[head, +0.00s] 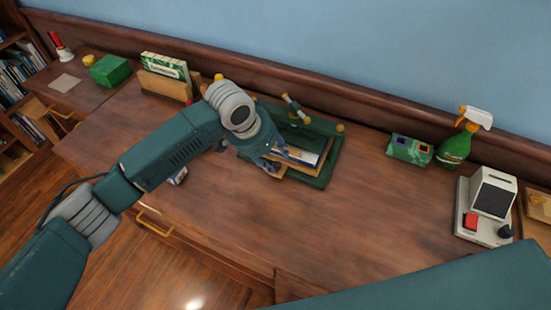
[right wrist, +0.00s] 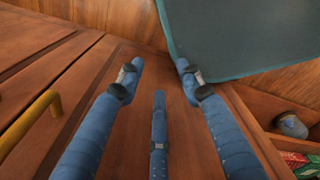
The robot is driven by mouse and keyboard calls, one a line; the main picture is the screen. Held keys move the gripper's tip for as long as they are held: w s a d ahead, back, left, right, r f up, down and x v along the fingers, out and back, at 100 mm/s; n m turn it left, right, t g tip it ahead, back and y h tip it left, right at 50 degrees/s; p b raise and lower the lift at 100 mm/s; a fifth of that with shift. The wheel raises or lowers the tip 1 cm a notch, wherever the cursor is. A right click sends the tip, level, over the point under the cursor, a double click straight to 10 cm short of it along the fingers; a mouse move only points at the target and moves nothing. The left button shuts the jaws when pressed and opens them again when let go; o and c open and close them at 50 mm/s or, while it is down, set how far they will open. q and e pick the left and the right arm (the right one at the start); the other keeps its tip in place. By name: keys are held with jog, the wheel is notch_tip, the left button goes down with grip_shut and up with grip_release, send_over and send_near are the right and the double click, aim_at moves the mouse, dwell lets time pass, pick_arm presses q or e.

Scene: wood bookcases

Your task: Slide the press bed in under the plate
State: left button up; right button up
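The green press (head: 325,172) stands on the wooden desk near the wall, with a dark lever on top and yellow knobs at its sides. A wooden press bed (head: 299,175) with a pale sheet or book (head: 304,155) on it shows at the front of the press. The plate above is mostly hidden by my left arm. My left gripper (head: 277,160) is at the left front of the bed, its blue fingers beside or on the edge; contact is unclear. My right gripper (right wrist: 159,72) is open and empty, its three blue fingers spread near wooden drawer fronts.
A green patterned box (head: 409,150), a spray bottle (head: 455,148) and a grey device with a red button (head: 485,210) stand at the right. A wooden holder with books (head: 165,78) and a green box (head: 109,70) stand at the left. The desk front is mostly clear.

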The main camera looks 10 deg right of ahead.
pick_arm(q)
jog(key=v, duration=0.8)
jog(key=shift+r, duration=0.45)
jog(key=shift+f, duration=0.1)
